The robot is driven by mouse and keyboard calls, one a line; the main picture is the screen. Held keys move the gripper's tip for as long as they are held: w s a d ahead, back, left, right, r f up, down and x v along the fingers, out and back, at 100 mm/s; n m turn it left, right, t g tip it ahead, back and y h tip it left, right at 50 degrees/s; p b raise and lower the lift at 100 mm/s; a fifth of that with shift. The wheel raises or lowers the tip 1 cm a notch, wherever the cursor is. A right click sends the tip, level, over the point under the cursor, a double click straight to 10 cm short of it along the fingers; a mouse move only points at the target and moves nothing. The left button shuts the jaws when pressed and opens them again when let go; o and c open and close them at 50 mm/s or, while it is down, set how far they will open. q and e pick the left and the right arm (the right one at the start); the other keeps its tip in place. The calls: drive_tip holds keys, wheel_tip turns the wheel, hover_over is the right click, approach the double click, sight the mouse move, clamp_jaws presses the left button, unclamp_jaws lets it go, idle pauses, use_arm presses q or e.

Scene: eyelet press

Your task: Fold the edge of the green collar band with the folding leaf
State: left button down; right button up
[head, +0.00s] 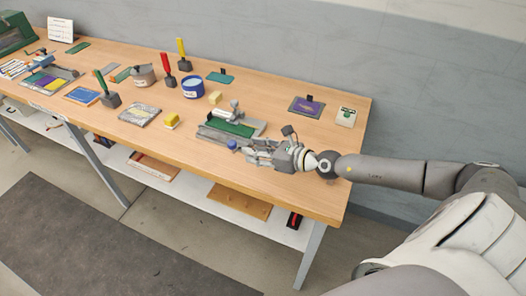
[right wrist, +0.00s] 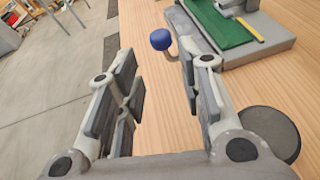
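The green collar band (head: 232,128) lies flat on a grey folding fixture (head: 215,137) near the table's front edge; the band also shows in the right wrist view (right wrist: 222,28). A blue ball knob (right wrist: 161,39) on a bent stem sticks out from the fixture's near side, and also shows in the head view (head: 232,144). I cannot clearly tell the folding leaf from the fixture's base. My right gripper (head: 249,150) is beside the fixture, fingers apart and empty; in the right wrist view the knob is just beyond the gap between the fingers (right wrist: 158,80). My left gripper is out of view.
A grey clamp-like part (head: 234,112) stands over the band. A yellow block (head: 171,121), a blue tin (head: 193,87) and a purple-topped plate (head: 307,106) stand around on the table (head: 300,185). A dark round thing (right wrist: 270,133) is close beside my right finger.

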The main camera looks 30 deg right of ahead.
drive_tip(key=shift+v, duration=1.2)
